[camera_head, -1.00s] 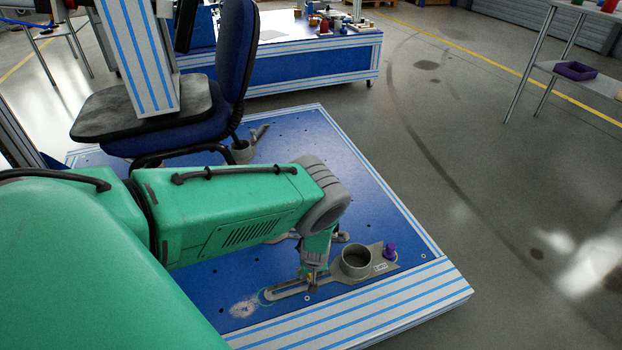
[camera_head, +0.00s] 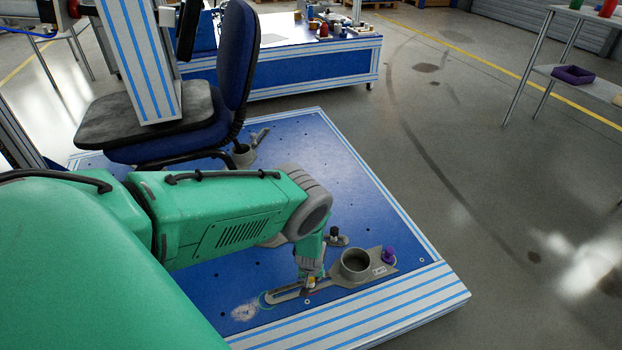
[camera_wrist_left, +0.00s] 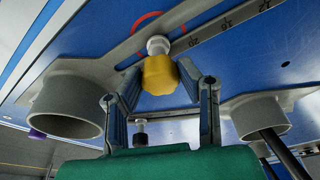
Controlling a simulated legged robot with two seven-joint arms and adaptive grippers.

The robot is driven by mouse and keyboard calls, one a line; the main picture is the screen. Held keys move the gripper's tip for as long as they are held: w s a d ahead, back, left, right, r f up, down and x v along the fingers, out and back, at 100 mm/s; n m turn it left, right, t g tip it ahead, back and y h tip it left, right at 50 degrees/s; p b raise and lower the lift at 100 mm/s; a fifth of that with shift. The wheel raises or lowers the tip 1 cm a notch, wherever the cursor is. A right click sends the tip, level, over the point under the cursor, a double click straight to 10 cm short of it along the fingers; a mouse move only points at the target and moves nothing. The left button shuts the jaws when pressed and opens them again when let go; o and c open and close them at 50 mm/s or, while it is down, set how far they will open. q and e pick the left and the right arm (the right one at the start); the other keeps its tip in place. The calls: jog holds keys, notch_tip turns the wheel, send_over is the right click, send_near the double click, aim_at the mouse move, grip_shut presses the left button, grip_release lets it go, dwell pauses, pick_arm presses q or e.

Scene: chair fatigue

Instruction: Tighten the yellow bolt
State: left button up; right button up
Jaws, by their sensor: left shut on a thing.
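The yellow bolt (camera_wrist_left: 160,75) has a faceted yellow head on a pale shank and stands at a slotted grey bracket bar (camera_wrist_left: 215,33) in the left wrist view. My left gripper (camera_wrist_left: 160,84) has its two fingers on either side of the yellow head and is shut on it. In the head view the same gripper (camera_head: 309,281) points down at the slotted part of the grey bracket (camera_head: 285,293) near the platform's front edge, with a little of the yellow bolt showing. My right gripper is in neither view.
The bracket's round cup (camera_head: 355,263) and a purple knob (camera_head: 389,256) stand right of the gripper. A black-topped bolt (camera_head: 334,233) is behind it. An office chair (camera_head: 232,75) stands on the blue platform (camera_head: 340,180).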

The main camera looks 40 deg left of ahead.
pick_arm(q)
jog(key=shift+w+m, duration=0.1)
jog(key=shift+m, duration=0.4)
jog(key=shift+d, duration=0.1)
jog(key=shift+r+m+p, duration=0.15)
jog(key=shift+m+p, duration=0.4)
jog(key=shift+m, duration=0.15)
jog(key=shift+m+h, duration=0.4)
jog(key=shift+m, duration=0.2)
jog(key=shift+m+t, duration=0.3)
jog(key=shift+m, duration=0.4)
jog(key=m, duration=0.1)
jog(key=m+h, duration=0.1)
jog(key=shift+a+f+m+b, duration=0.2)
jog(key=shift+f+m+b, duration=0.05)
jog(key=shift+m+b, duration=0.15)
jog(key=shift+d+r+m, duration=0.1)
jog(key=shift+m, duration=0.5)
